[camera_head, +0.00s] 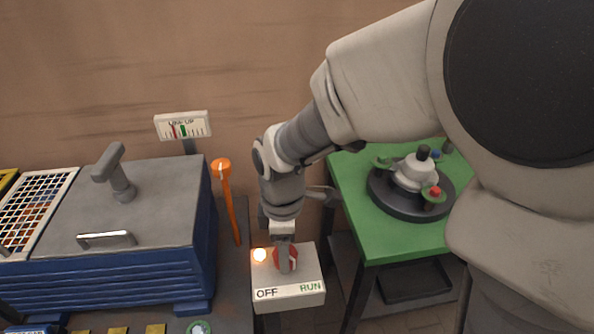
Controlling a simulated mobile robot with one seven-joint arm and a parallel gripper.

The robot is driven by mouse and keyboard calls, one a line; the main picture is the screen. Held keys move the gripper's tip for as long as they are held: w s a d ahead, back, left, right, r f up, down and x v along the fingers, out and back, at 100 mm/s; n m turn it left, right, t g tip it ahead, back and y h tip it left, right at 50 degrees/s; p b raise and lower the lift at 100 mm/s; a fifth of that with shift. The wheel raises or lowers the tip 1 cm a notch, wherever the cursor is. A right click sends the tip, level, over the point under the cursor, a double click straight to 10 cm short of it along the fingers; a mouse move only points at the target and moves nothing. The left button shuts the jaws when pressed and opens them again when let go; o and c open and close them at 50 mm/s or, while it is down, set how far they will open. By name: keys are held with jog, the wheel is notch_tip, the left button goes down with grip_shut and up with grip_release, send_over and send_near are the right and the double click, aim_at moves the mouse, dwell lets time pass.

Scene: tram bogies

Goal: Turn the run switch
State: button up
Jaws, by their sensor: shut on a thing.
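The run switch is a red round knob (293,258) on a light grey switch box (312,272). The box front reads OFF at the left and RUN at the right. The knob's exact turn angle is hard to tell behind the fingers.
A blue cabinet (120,270) with a grey lid stands at left, with an orange lever (227,195) beside it. A LINE UP gauge (183,125) stands behind. A green table (362,215) with a dark round fixture (405,205) is at right, partly behind my arm.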

jog(key=m+p, duration=0.1)
jog(key=m, duration=0.2)
jog(key=shift+r+m, duration=0.1)
jog(key=shift+m, duration=0.3)
jog(key=m, duration=0.3)
jog(key=shift+m, duration=0.4)
jog(key=m, duration=0.4)
jog(key=shift+p, duration=0.4)
jog(key=shift+m, duration=2)
jog(key=o, duration=1.4)
jog(key=shift+c, duration=0.2)
notch_tip(320, 180, up, 17)
jog(key=p, duration=0.3)
jog(key=shift+r, duration=0.2)
